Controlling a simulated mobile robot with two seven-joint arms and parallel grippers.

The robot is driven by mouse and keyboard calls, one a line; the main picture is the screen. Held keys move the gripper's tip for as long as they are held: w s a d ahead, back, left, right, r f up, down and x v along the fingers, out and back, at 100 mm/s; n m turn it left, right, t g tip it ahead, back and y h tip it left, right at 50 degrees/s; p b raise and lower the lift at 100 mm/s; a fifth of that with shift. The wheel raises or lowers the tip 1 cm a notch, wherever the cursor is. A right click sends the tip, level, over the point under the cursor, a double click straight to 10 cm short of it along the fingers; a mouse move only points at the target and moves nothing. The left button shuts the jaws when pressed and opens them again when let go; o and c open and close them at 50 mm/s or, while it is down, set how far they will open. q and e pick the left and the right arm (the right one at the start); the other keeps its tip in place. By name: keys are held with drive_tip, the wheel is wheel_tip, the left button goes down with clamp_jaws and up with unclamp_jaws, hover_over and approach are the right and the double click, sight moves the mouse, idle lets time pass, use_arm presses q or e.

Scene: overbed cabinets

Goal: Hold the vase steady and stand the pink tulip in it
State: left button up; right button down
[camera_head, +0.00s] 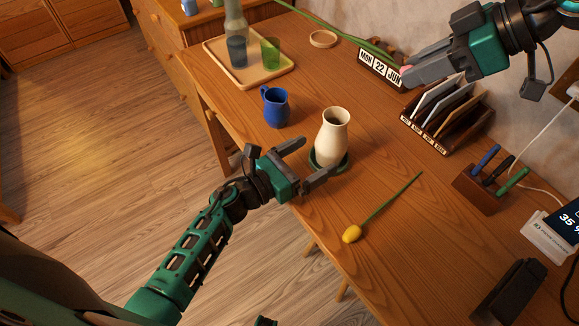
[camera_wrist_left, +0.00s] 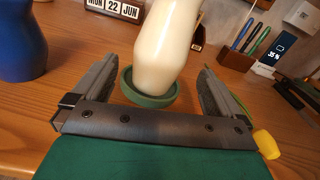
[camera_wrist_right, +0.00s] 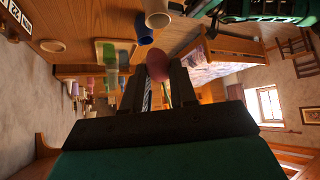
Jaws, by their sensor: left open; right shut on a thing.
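The cream vase (camera_head: 333,135) stands upright on a round green coaster (camera_head: 345,163) on the desk. In the left wrist view the vase (camera_wrist_left: 166,45) is between the fingers of my left gripper (camera_head: 315,163), which is open, with a gap on each side. My right gripper (camera_head: 408,76) is shut on the pink tulip, above the desk's back part. The tulip's pink head shows at the fingertips in the right wrist view (camera_wrist_right: 158,66). Its green stem (camera_head: 325,25) extends up and left in the head view. A yellow tulip (camera_head: 352,233) lies on the desk.
A blue mug (camera_head: 275,107) stands left of the vase. A tray (camera_head: 223,77) with cups and a bottle is farther back. A calendar (camera_head: 380,68), letter rack (camera_head: 440,117) and pen block (camera_head: 488,185) line the wall side. The desk right of the yellow tulip is fairly clear.

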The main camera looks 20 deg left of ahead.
sight(318, 153)
use_arm(q)
drive_tip(key=shift+x, duration=2.25)
drive_tip(key=c, duration=1.5)
drive_tip(key=shift+o, duration=0.2)
